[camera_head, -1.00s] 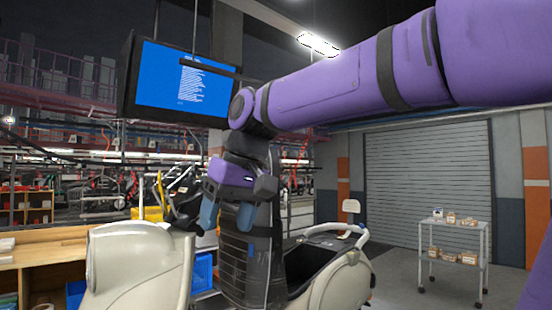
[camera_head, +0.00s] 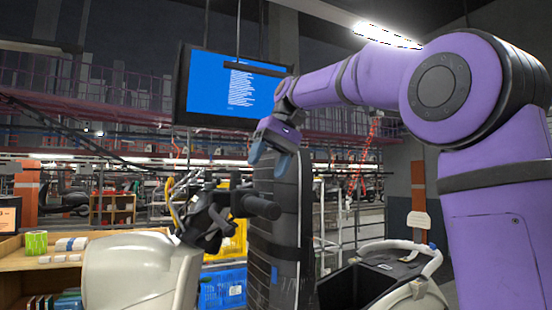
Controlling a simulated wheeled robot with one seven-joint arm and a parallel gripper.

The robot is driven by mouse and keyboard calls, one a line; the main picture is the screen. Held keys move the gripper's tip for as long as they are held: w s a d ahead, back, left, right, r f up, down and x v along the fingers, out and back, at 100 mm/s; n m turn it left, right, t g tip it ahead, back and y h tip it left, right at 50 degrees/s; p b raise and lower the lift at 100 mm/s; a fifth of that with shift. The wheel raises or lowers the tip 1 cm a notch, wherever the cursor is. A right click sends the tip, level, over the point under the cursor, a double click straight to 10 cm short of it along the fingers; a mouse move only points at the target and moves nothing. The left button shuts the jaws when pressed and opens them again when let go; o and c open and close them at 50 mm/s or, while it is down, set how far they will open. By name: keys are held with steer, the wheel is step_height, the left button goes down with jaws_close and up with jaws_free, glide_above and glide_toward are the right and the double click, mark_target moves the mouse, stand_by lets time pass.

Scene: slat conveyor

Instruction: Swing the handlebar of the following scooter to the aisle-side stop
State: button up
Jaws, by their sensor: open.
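The scooter's handlebar (camera_head: 225,208) is a dark bare bar with cables and a black grip pointing right. It sits just behind the scooter's cream front body (camera_head: 140,272) at the lower left. My gripper (camera_head: 270,150), purple with blue fingers, is open and empty. It appears above and to the right of the handlebar, apart from it in the picture, and in front of a tall black ribbed seat-like part (camera_head: 278,225). How far it is from that part in depth, I cannot tell. Another cream scooter body (camera_head: 410,296) shows at the lower right.
A blue monitor (camera_head: 230,85) hangs behind my gripper. Yellow (camera_head: 228,240) and blue (camera_head: 222,288) crates stand behind the handlebar. A wooden bench (camera_head: 50,258) with small boxes is at the left. Racks fill the background.

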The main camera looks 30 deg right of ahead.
mark_target(254, 202)
steer(key=x, duration=0.9)
steer(key=shift+f, duration=0.15)
steer(key=c, duration=1)
steer(key=shift+w+d+f+n, duration=0.1)
steer(key=shift+d+f+n, duration=0.25)
steer(key=shift+d, duration=0.3)
steer(key=shift+w+d+f+n, duration=0.1)
steer(key=shift+d+f+n, duration=0.3)
steer(key=shift+d, duration=0.25)
steer(key=shift+c, duration=0.2)
steer(key=shift+d, duration=0.1)
steer(key=shift+w+d+f+n, duration=0.15)
steer(key=shift+d+f+n, duration=0.2)
steer(key=shift+d, duration=0.25)
steer(key=shift+w+d+f+n, duration=0.15)
steer(key=shift+d+f+n, duration=0.15)
steer(key=shift+d, duration=0.3)
